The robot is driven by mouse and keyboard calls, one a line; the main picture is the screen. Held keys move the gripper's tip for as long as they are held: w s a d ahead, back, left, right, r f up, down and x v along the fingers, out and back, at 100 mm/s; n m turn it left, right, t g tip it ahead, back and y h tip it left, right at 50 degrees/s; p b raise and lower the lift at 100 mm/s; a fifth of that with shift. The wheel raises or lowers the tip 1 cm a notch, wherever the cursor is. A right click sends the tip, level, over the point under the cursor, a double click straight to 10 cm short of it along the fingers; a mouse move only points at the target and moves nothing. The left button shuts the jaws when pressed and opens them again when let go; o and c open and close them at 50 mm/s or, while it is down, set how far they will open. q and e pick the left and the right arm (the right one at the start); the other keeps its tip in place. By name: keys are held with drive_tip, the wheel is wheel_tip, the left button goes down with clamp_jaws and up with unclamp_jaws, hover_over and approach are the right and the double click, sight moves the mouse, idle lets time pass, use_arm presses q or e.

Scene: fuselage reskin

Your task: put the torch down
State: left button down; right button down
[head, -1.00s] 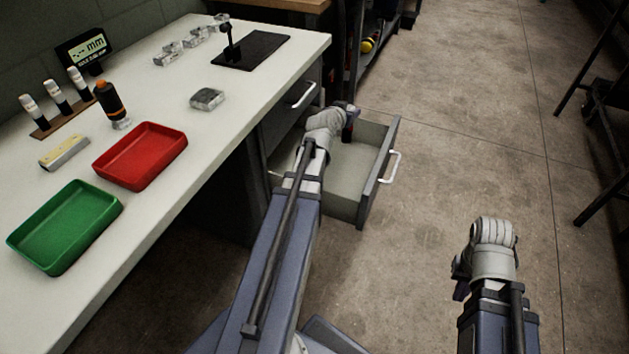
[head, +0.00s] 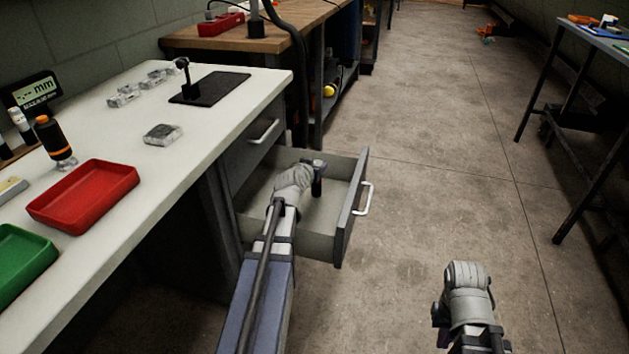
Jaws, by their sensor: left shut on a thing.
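My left gripper (head: 314,166) is at the open drawer (head: 318,215), over its inside. It is shut on a small dark upright cylinder (head: 318,185), which looks like the torch; the fingers are mostly hidden by my wrist. I cannot tell whether the cylinder touches the drawer floor. My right gripper (head: 440,325) is low at the right, over bare floor. Its fingers are mostly hidden behind its wrist, and nothing is seen in them.
The white bench (head: 190,150) carries a red tray (head: 85,195), a green tray (head: 20,262), an orange-capped black bottle (head: 52,140), clear blocks (head: 163,134) and a black stand (head: 208,88). A wooden bench (head: 270,32) stands behind. The floor right of the drawer is clear.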

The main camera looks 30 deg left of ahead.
use_arm(q)
drive_tip(key=shift+f+b, duration=1.95)
drive_tip(key=shift+r, duration=0.15)
drive_tip(key=shift+c, duration=1.2)
unclamp_jaws()
